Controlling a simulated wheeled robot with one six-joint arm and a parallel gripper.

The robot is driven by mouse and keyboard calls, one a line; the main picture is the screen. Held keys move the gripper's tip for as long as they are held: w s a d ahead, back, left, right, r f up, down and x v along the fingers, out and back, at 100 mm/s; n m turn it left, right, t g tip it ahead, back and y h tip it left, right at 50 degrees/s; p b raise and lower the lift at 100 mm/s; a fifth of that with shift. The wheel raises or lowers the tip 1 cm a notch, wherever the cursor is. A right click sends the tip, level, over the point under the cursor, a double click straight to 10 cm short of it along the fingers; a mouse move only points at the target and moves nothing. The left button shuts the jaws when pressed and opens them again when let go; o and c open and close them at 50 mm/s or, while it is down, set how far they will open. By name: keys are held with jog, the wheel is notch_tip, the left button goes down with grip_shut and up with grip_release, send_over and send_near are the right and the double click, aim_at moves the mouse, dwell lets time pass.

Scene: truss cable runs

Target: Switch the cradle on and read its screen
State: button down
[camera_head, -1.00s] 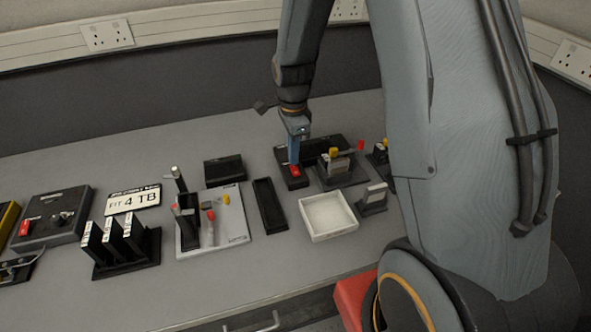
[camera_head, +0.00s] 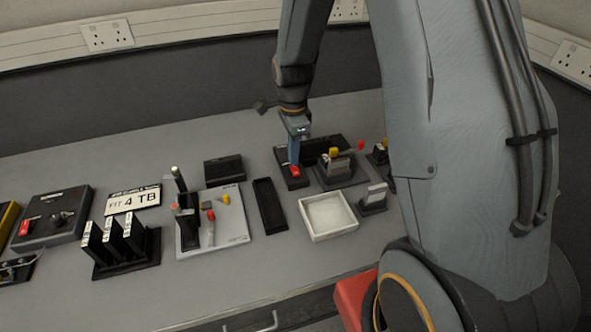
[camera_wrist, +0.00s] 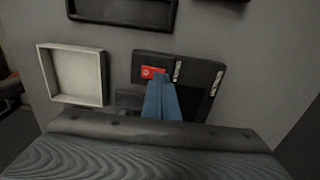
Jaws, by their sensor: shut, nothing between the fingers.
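The cradle is a black unit at the back of the bench (camera_head: 322,147), with a red switch (camera_head: 295,171) at its front left. In the wrist view the red switch (camera_wrist: 152,72) sits on the black unit (camera_wrist: 205,72), beside small pale labels. My gripper (camera_head: 293,160) points down with its blue fingers shut and empty. Its fingertips (camera_wrist: 157,80) are at the edge of the red switch; I cannot tell whether they press it. The unit's dark screen area is partly hidden by my fingers, and no readout is legible.
A white tray (camera_head: 328,216) and a narrow black tray (camera_head: 270,205) lie in front. A "FIT 4 TB" sign (camera_head: 133,200), a rack of black drives (camera_head: 125,245) and a board with coloured tools (camera_head: 228,230) stand left. Bench at front is clear.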

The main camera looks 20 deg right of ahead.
jog(key=shift+f, duration=0.75)
dwell(0.6)
notch_tip(320, 180, up, 7)
jog(key=p, duration=0.4)
jog(key=shift+p, duration=0.35)
dwell(0.6)
jog(key=s+r+n+b, duration=0.2)
jog(key=s+n, duration=0.6)
jog(key=n, duration=0.1)
jog(key=s+r+n+t+b, duration=0.1)
jog(key=s+r+n+b, duration=0.1)
jog(key=s+n, duration=0.7)
jog(key=shift+s+r+b, duration=0.15)
jog(key=shift+r+b, duration=0.2)
jog(key=shift+r, duration=0.05)
jog(key=shift+a, duration=0.1)
dwell(0.4)
